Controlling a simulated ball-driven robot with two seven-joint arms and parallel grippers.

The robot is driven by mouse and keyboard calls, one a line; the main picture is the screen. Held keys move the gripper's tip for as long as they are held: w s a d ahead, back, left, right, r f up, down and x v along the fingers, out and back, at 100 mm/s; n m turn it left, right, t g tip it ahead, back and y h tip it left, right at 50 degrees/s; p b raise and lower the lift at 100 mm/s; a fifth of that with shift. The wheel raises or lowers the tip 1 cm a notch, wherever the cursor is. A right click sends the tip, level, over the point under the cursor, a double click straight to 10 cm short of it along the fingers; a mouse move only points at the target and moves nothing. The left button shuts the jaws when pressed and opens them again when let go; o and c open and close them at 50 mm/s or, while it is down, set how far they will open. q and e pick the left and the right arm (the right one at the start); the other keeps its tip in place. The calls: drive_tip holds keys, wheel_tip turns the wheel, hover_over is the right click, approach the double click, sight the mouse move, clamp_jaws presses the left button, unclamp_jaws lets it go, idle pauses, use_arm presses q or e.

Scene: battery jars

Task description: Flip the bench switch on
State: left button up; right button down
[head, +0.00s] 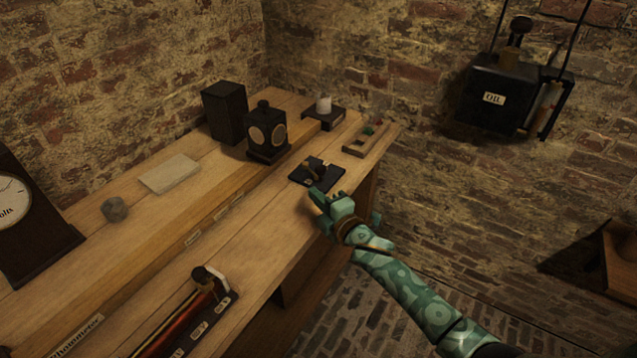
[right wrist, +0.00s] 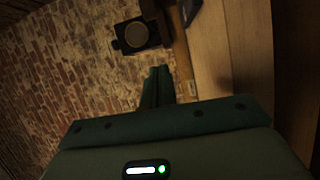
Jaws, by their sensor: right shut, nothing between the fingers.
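The bench switch (head: 318,174) appears to be the small black base with a dark lever piece on it, lying on the front part of the workbench (head: 262,232). I cannot tell the lever's position clearly. My right gripper (head: 318,197) is just in front of this base, near the bench's front edge, and looks slightly apart from it. In the right wrist view its fingers (right wrist: 158,84) are together, with nothing between them. My left gripper is not in view.
A black block with round faces (head: 267,133) stands behind the switch; a wooden tray (head: 366,143) lies to its right. A red-brown coil device (head: 188,318) is at the front left. A black oil box (head: 502,97) hangs on the brick wall.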

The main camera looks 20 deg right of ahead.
sight(320, 180)
drive_tip(key=x, duration=0.2)
drive_tip(key=b+x, duration=0.1)
drive_tip(key=shift+w+a+f, duration=0.1)
drive_tip(key=shift+w+f, duration=0.1)
drive_tip(key=shift+w, duration=0.2)
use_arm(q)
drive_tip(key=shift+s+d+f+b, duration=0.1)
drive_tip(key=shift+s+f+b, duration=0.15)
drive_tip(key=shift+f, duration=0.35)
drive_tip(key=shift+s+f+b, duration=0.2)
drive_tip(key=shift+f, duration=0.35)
use_arm(e)
drive_tip(key=shift+w+d+r, duration=0.1)
drive_tip(key=shift+w+d, duration=0.45)
drive_tip(key=shift+d, duration=0.3)
drive_tip(key=shift+w+d, duration=0.5)
drive_tip(key=shift+d, duration=0.35)
drive_tip(key=shift+d, duration=0.1)
